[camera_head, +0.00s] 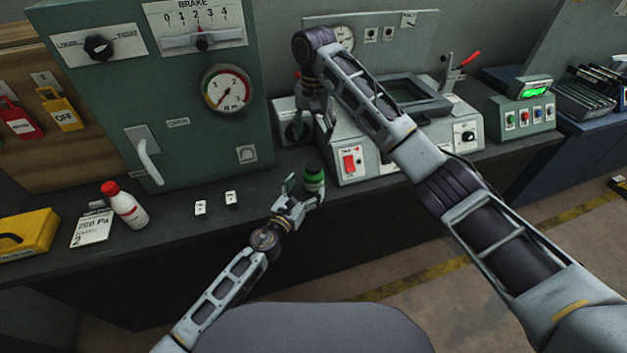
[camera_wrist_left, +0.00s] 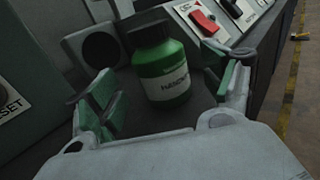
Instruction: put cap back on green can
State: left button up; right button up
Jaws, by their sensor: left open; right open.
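The green can (camera_head: 314,179) stands upright near the counter's front edge, with a dark top. I make out no separate loose cap. My left gripper (camera_head: 303,190) is open around the can; in its wrist view the green-padded fingers (camera_wrist_left: 165,90) stand either side, with gaps visible. My right gripper (camera_head: 309,108) hangs down behind the can, beside the grey console, its fingers hard to make out.
Two small white tags (camera_head: 231,198) lie on the counter. The grey console (camera_head: 375,150) stands right of the can.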

pick_arm(q)
jog(key=v, duration=0.6)
jog(key=shift+s, duration=0.2)
jog(key=shift+a, duration=0.15)
jog(key=shift+s, duration=0.1)
dwell(0.8)
